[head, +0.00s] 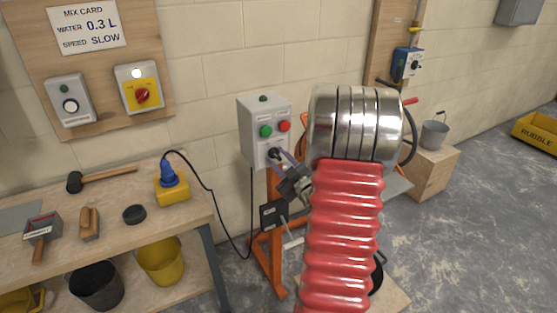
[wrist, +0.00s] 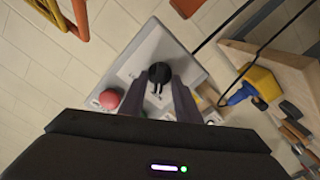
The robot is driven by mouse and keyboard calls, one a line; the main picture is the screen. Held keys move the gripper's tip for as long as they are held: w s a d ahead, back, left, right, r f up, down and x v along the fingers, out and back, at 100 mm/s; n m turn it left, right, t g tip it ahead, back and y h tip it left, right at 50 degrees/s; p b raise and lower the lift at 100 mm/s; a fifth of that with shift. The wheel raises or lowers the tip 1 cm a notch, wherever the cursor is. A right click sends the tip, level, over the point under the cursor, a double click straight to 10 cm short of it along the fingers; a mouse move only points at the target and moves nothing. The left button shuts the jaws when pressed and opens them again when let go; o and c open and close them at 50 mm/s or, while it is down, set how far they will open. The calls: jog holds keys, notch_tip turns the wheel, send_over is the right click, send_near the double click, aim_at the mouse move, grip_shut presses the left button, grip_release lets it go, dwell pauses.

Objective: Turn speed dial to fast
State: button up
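The speed dial, a black round knob (wrist: 160,73), sits on the face of a grey control box (head: 252,134) on an orange mixer frame. My gripper (head: 279,158) is at the lower part of the box face, partly covering the dial in the head view. In the wrist view my gripper (wrist: 158,84) has its two dark fingers apart, one on each side of the knob. I see no clear contact. The dial's printed marks are too small to read. A green button (head: 265,131) and a red button (head: 285,126) sit above the dial.
A mix card (head: 87,27) on the wall reads water 0.3 L, speed slow. A workbench (head: 110,255) with tools and a yellow socket box (head: 172,187) stands at left. A black cable hangs between bench and mixer. My red-sleeved arm hides much of the mixer.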

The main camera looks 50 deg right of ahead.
grip_shut()
dwell(0.3)
jog(key=shift+m, duration=0.3)
jog(key=m, duration=0.6)
jog(key=shift+d+m, duration=0.1)
jog(key=shift+m, duration=0.2)
jog(key=m, duration=0.6)
jog(key=shift+s+d+f+m, duration=0.1)
jog(key=shift+m, duration=0.3)
